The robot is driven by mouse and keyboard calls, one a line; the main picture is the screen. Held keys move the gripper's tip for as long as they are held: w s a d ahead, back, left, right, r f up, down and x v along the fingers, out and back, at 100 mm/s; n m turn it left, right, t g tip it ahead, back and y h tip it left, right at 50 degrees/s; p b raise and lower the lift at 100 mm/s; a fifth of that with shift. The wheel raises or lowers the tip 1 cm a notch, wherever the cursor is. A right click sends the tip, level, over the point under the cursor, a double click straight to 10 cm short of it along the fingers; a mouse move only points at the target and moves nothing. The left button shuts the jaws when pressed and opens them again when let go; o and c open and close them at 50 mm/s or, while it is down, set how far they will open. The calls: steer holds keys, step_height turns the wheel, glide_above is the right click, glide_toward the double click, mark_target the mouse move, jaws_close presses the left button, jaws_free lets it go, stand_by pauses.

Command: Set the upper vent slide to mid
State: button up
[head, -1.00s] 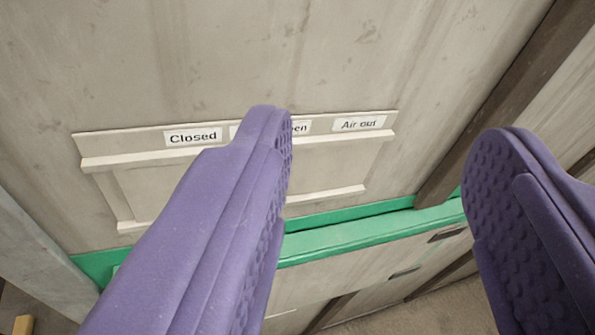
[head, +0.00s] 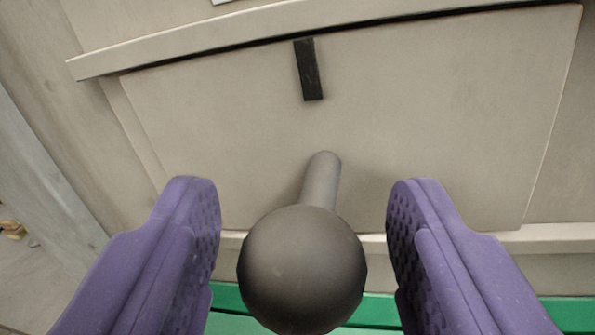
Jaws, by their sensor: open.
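The vent slide (head: 430,120) is a pale flat panel that fills the middle of the view, between an upper rail (head: 250,27) and a lower rail. A short black pointer mark (head: 308,70) is near its top edge. A dark grey ball knob (head: 302,268) on a stem (head: 322,178) sticks out from the panel towards me. My gripper (head: 303,205) is open, with one purple finger on each side of the knob. A gap shows between each finger and the knob. The position labels are out of view, except for a white sliver at the top edge.
A green ledge (head: 230,300) runs below the slide, partly behind my fingers and the knob. A pale grey post (head: 45,175) stands at the left. A small tan object (head: 13,229) lies beyond it at the left edge.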

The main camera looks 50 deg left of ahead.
mark_target(414, 157)
steer(key=shift+w+a, duration=0.1)
steer(key=shift+w, duration=0.05)
jaws_close()
steer(key=shift+w+d+p, duration=0.35)
steer(key=shift+w+d, duration=0.25)
steer(key=shift+d, duration=0.3)
steer(key=shift+w+d+p, duration=0.35)
steer(key=shift+w+d, duration=0.2)
steer(key=shift+d, duration=0.3)
steer(key=shift+a, duration=0.1)
jaws_free()
steer(key=shift+s, duration=0.1)
